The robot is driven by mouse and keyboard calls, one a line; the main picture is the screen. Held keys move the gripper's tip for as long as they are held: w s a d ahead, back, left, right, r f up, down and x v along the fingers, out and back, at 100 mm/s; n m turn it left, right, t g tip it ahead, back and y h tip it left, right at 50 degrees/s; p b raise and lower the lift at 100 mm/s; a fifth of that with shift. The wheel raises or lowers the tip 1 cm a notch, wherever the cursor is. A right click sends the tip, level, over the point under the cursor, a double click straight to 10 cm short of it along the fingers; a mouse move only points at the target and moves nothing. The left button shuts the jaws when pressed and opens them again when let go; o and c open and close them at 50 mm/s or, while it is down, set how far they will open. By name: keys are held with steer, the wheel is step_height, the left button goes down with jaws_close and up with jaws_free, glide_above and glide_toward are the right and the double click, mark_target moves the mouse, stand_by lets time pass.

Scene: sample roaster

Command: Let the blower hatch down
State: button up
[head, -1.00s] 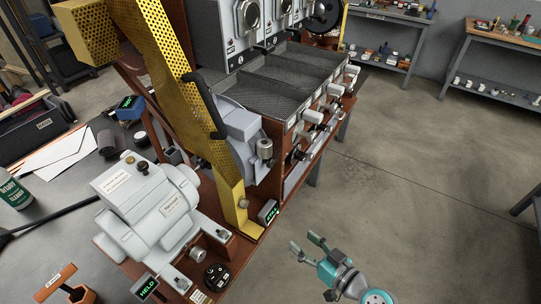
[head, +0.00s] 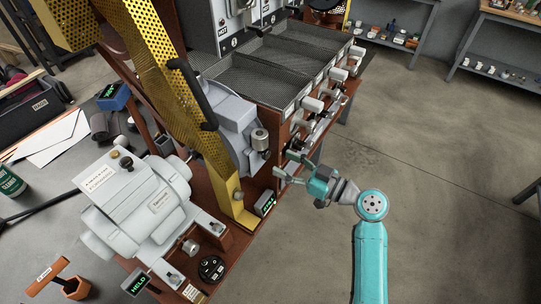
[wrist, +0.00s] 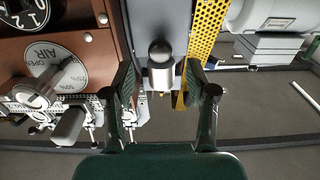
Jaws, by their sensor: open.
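A grey rounded blower-like housing (head: 235,118) stands behind the yellow perforated guard (head: 205,135). A silver cylindrical knob (head: 260,139) sticks out of its right side. I cannot tell which panel is the hatch. My gripper (head: 289,166) is open and empty, just right of and below the knob in the head view. In the wrist view, a silver cylinder with a dark ball end (wrist: 160,62) appears between the open fingers, in front of a grey panel (wrist: 160,18). Contact is not visible.
A black handle (head: 190,90) lies along the guard. A pale motor (head: 130,200) stands left, with a lit "HELD" display (head: 139,283) near it. Mesh trays (head: 270,75) and several protruding handles lie behind. An "AIR" dial (wrist: 55,65) is left in the wrist view.

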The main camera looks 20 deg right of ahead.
mark_target(268, 156)
steer(key=shift+x, duration=2.7)
steer(key=shift+c, duration=0.3)
jaws_close()
